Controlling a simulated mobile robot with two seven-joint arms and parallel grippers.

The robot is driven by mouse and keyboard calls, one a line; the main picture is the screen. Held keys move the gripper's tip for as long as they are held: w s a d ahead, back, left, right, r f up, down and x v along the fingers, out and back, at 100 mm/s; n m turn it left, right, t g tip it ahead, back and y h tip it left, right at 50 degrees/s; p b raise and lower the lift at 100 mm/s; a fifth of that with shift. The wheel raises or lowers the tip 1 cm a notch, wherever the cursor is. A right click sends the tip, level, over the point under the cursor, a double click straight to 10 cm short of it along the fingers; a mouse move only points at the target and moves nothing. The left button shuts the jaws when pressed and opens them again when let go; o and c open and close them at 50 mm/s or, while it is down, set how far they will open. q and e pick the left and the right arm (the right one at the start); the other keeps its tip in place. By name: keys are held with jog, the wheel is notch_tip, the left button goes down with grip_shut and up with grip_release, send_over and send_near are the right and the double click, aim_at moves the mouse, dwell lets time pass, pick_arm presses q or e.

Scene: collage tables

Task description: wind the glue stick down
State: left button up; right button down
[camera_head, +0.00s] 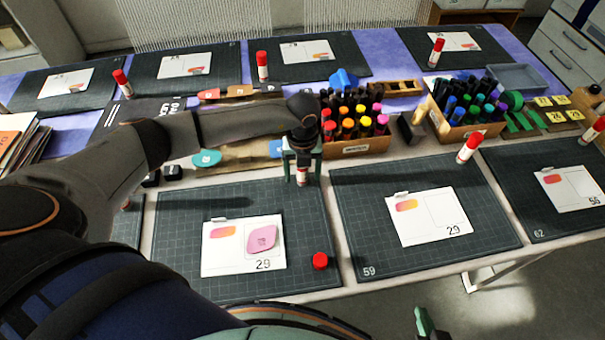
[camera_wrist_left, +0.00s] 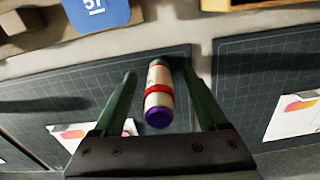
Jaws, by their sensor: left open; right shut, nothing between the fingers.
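An uncapped glue stick (camera_head: 303,178) with a white body stands at the back right of the near mat. In the left wrist view the glue stick (camera_wrist_left: 158,92) has a red band and a purple end facing the camera. My left gripper (camera_head: 302,160) is over it, with open green fingers on either side; in the wrist view a gap shows on the left. Its red cap (camera_head: 320,261) lies at the front right of the same mat (camera_head: 180,225). My right gripper (camera_head: 424,322) shows only in part at the bottom edge and is shut and empty.
A card (camera_head: 243,262) with a pink note lies on the near mat. A marker crate (camera_head: 356,148) stands just behind the glue stick, with a second crate (camera_head: 462,132) to its right. Capped glue sticks stand at other mats, one (camera_head: 469,148) to the right. The right mat's front is clear.

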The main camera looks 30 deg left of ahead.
pick_arm(q)
jog(key=m+b, duration=0.2)
jog(key=m, duration=0.5)
jog(key=shift+f, duration=0.1)
jog(key=m+b, duration=0.1)
jog(key=m, duration=0.1)
jog(key=shift+m, duration=0.3)
grip_shut()
dwell(0.5)
